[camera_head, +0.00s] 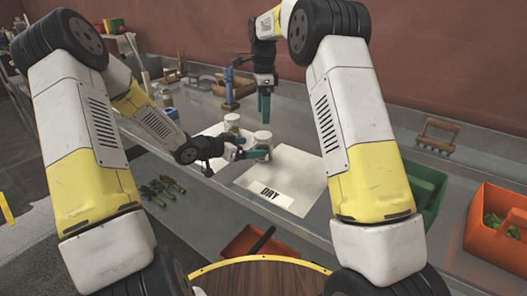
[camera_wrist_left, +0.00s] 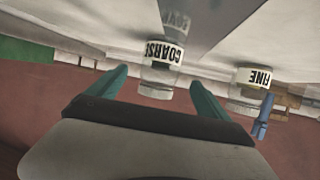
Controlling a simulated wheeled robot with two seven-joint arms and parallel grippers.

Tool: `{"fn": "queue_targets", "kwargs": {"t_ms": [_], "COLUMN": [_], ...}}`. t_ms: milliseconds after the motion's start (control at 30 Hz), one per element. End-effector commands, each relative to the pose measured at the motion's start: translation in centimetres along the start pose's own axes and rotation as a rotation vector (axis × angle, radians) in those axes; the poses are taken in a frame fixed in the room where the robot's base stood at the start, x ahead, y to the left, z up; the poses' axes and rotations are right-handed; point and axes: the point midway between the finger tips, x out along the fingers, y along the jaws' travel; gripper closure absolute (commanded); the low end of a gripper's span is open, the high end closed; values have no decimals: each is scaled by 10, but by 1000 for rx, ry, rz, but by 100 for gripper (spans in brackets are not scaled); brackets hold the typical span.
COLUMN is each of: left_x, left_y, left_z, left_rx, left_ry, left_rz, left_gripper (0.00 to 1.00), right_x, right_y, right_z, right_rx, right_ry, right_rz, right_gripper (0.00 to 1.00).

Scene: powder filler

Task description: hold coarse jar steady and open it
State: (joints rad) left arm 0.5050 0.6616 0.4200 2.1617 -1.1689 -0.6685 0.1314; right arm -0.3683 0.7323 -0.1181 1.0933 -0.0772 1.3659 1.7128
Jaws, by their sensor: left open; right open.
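The coarse jar (camera_head: 263,138) is a white-capped clear jar standing on the bench, at the left edge of the white DRY sheet. Its COARSE label (camera_wrist_left: 163,53) shows upside down in the left wrist view, between the open teal fingers of my left gripper (camera_wrist_left: 158,95). In the head view my left gripper (camera_head: 249,148) reaches in low from the left at the jar's near side, its grip not closed. My right gripper (camera_head: 264,108) hangs above and behind the coarse jar with teal fingers pointing down; it is open and apart from the lid.
The fine jar (camera_head: 232,122) stands close to the left of the coarse jar; its FINE label (camera_wrist_left: 252,76) shows in the left wrist view. A wooden rack (camera_head: 438,135), a green bin (camera_head: 426,190) and an orange bin (camera_head: 495,222) are at right. The DRY sheet (camera_head: 300,170) is mostly clear.

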Motion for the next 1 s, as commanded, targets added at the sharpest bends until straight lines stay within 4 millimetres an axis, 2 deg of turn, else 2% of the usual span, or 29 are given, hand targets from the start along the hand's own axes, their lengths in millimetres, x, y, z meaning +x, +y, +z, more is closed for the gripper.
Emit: {"fn": "queue_targets", "kwargs": {"t_ms": [200, 400, 800, 1000], "left_x": [36, 59, 66, 66], "left_y": [1, 1, 0, 0], "left_z": [0, 0, 0, 0], "left_rx": [1, 2, 1, 1], "left_ry": [-2, -2, -4, -4], "left_rz": [2, 1, -1, -1], "left_gripper": [10, 10, 10, 49], "right_x": [0, 0, -1, -1], "right_y": [0, 0, 0, 0], "right_z": [0, 0, 0, 0], "right_rx": [-2, -2, -3, -3], "right_ry": [0, -1, -1, -1], "right_rz": [-1, -1, -1, -1], "right_gripper": [25, 25, 25, 25]}}
